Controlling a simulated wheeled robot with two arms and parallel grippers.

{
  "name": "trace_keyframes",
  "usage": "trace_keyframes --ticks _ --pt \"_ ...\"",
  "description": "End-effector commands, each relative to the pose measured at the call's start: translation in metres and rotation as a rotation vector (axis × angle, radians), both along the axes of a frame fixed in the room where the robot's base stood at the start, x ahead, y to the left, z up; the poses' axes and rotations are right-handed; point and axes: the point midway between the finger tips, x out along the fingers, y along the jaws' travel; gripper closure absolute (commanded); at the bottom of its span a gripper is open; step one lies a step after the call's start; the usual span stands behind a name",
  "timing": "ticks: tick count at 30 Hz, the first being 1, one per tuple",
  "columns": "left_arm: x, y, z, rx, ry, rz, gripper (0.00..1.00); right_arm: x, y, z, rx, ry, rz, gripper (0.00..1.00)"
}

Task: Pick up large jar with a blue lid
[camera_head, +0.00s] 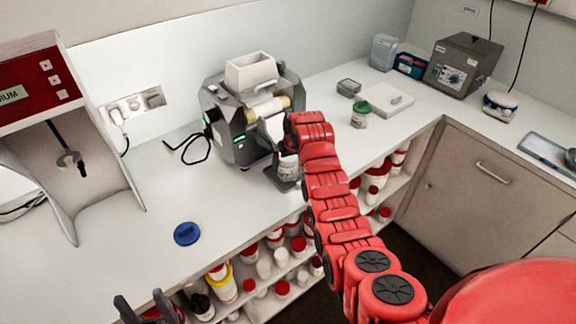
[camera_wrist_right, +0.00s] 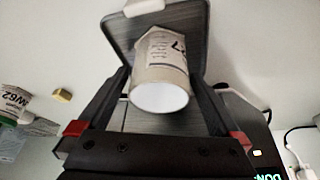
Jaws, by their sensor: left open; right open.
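A blue lid (camera_head: 187,233) lies alone on the counter, left of the grey mill. A white labelled jar (camera_wrist_right: 160,75) stands on the mill's grey plate; its round white end faces the right wrist camera, with no lid on it. In the head view the jar (camera_head: 288,168) is partly hidden by my right arm. My right gripper (camera_wrist_right: 165,82) is open, with one finger on each side of the jar; I cannot tell whether they touch it. My left gripper (camera_head: 140,300) is open and empty at the lower left, in front of the counter.
The mill (camera_head: 232,125) stands against the back wall. A green-lidded jar (camera_head: 361,113) and a white flat box (camera_head: 388,100) stand to its right. A red-fronted device (camera_head: 35,90) is at the left. Shelves below hold several jars. The counter around the blue lid is clear.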

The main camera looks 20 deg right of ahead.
Motion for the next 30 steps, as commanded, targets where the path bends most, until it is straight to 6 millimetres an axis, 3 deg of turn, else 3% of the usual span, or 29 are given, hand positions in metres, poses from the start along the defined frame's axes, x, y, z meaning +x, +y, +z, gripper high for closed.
trace_keyframes --ticks 5,16,25,30 --pt "0.000 0.000 0.000 0.000 0.000 0.000 0.40 0.000 0.000 0.000 0.000 -0.001 0.000 0.02" --pt "0.000 0.000 0.000 0.000 0.000 0.000 0.40 0.000 0.000 0.000 0.000 0.000 0.000 0.68" --pt "0.000 0.000 -0.003 0.000 0.000 0.000 0.40 0.000 0.000 0.001 0.000 -0.001 0.000 0.70" --pt "0.000 0.000 -0.016 0.000 0.000 0.000 0.40 0.001 0.000 0.011 -0.001 -0.006 0.000 0.70"
